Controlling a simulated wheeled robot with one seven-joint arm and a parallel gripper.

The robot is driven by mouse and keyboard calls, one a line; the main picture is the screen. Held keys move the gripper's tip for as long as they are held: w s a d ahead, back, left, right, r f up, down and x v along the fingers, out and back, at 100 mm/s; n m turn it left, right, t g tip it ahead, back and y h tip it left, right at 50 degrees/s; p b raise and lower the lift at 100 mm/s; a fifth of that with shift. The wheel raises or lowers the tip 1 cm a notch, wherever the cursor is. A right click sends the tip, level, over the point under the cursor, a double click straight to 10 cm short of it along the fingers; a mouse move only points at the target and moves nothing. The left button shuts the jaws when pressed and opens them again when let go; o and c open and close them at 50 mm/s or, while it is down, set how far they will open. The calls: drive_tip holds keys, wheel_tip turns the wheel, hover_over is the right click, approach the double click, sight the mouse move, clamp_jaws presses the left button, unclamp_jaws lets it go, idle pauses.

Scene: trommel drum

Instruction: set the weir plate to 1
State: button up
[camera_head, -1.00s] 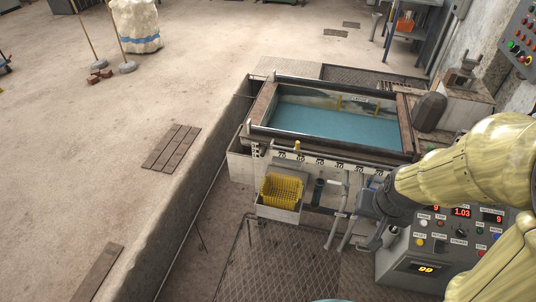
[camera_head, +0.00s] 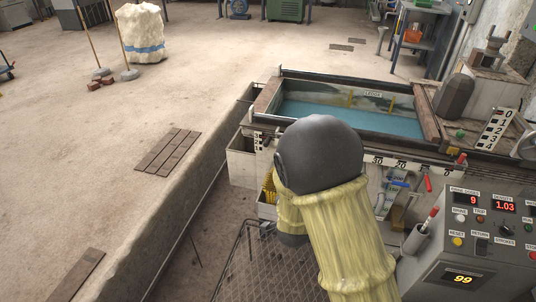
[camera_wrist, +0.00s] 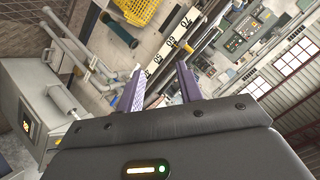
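I cannot pick out the weir plate for certain. A small upright scale (camera_head: 257,141) stands at the near left corner of the water tank (camera_head: 268,97), its marks too small to read. In the head view my dark wrist and yellow arm cover the gripper and the middle of the tank's front.
A control panel (camera_head: 470,240) with lit displays stands at the front right, with a red-tipped lever (camera_head: 431,217) beside it. A yellow basket (camera_wrist: 137,10) and a grey pipe (camera_wrist: 75,45) are near the gripper.

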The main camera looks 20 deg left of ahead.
drive_tip(key=s+a+f+t+y+b, duration=0.1)
drive_tip(key=s+a+f+t+b, duration=0.1)
drive_tip(key=a+f+b, duration=0.4)
drive_tip(key=s+a+f+m+t+y+b, duration=0.1)
drive_tip(key=s+a+f+t+b, duration=0.1)
drive_tip(key=a+f+b, duration=0.4)
wheel_tip(320, 180, down, 3)
drive_tip(key=shift+s+f+t+y+b, duration=0.2)
drive_tip(key=shift+t+y+b, duration=0.1)
drive_tip(key=shift+t, duration=0.6)
